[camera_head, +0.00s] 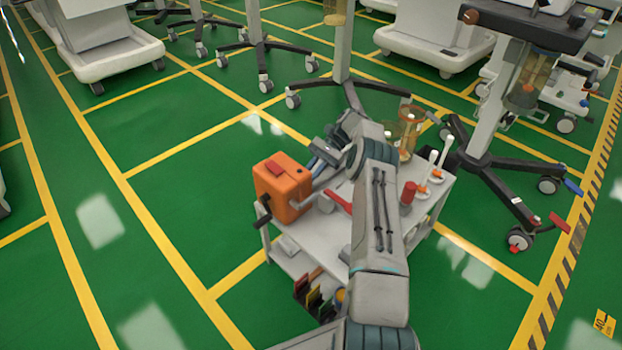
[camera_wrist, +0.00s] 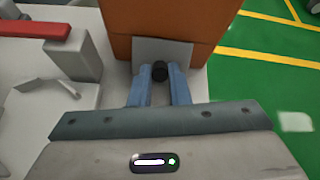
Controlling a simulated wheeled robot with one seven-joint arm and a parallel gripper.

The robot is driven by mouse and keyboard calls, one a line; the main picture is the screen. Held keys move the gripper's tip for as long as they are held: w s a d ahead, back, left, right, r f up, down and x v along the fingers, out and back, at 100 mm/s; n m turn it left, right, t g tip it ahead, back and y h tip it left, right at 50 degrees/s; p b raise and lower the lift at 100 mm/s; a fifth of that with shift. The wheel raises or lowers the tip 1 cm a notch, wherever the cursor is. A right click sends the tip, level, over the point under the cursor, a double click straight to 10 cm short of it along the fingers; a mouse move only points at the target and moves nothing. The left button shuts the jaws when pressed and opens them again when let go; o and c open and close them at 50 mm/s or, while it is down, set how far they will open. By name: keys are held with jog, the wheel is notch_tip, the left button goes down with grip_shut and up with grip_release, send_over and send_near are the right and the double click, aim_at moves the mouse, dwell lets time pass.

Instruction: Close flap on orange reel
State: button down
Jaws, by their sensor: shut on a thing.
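The orange reel (camera_head: 280,190) is a boxy orange housing at the left end of the cart top, with a red patch on top and a dark handle low on its left. In the wrist view the orange reel (camera_wrist: 125,15) fills the top centre. A grey plate, seemingly the flap (camera_wrist: 148,50), stands against its near face. In the head view my arm partly hides the reel's right side and the fingertips.
The reel stands on a grey cart (camera_head: 430,205) with a red-capped cylinder (camera_head: 408,192), white-handled tools and amber containers at the right. A red bar (camera_wrist: 35,29) lies left of my gripper. A wheeled stand (camera_head: 480,150) is close at the right. Green floor is free at the left.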

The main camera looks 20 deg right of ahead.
jog(key=shift+f+y+b, duration=0.25)
jog(key=shift+y+b, duration=0.05)
jog(key=shift+b, duration=0.1)
jog(key=c, duration=1.4)
grip_release()
jog(key=shift+a, duration=0.1)
jog(key=shift+o, duration=0.2)
jog(key=shift+r+p, duration=0.2)
jog(key=shift+p, duration=0.1)
